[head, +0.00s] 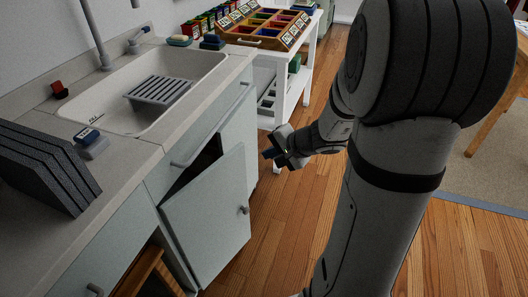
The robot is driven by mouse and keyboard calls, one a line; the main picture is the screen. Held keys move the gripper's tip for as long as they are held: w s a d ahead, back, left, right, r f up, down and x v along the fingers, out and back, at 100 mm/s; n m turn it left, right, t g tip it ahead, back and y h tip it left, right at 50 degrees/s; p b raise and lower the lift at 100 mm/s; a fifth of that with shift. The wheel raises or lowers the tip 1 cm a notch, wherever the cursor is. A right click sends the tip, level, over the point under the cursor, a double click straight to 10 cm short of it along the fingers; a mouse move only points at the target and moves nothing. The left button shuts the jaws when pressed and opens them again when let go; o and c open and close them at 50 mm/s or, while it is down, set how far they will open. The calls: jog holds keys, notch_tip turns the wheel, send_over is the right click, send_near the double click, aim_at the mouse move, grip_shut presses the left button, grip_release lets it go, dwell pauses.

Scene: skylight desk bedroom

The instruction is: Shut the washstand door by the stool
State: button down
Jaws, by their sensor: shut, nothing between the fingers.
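The washstand door (207,222) is a pale grey-green panel with a small dark knob (243,210) near its right edge. It stands ajar, swung out from the washstand (238,118), with a dark gap showing behind its top edge. The wooden stool (152,272) is partly in view at the lower left, in an opening beside the door; most of it is hidden or cut off. My gripper (270,154) is shut and empty. It is in front of the washstand, right of the door's upper right corner and apart from it in the picture.
A white sink (190,75) with a grey rack is set in the counter, and a dark ridged block (45,165) stands at left. A white trolley (290,75) with a sorting tray is behind my gripper. The wooden floor (275,235) right of the door is clear.

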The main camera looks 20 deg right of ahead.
aim_at(237, 155)
jog(key=shift+w+a+f+b, duration=0.25)
jog(key=shift+w+a+f, duration=0.7)
jog(key=shift+w, duration=0.35)
jog(key=shift+w+a+f+b, duration=0.2)
jog(key=shift+w+a+f, duration=0.75)
jog(key=shift+w, duration=0.4)
jog(key=shift+w+a+f+b, duration=0.25)
jog(key=shift+w+a+f, duration=0.55)
jog(key=shift+w+a, duration=0.4)
jog(key=shift+w+d, duration=0.1)
jog(key=shift+d, duration=0.1)
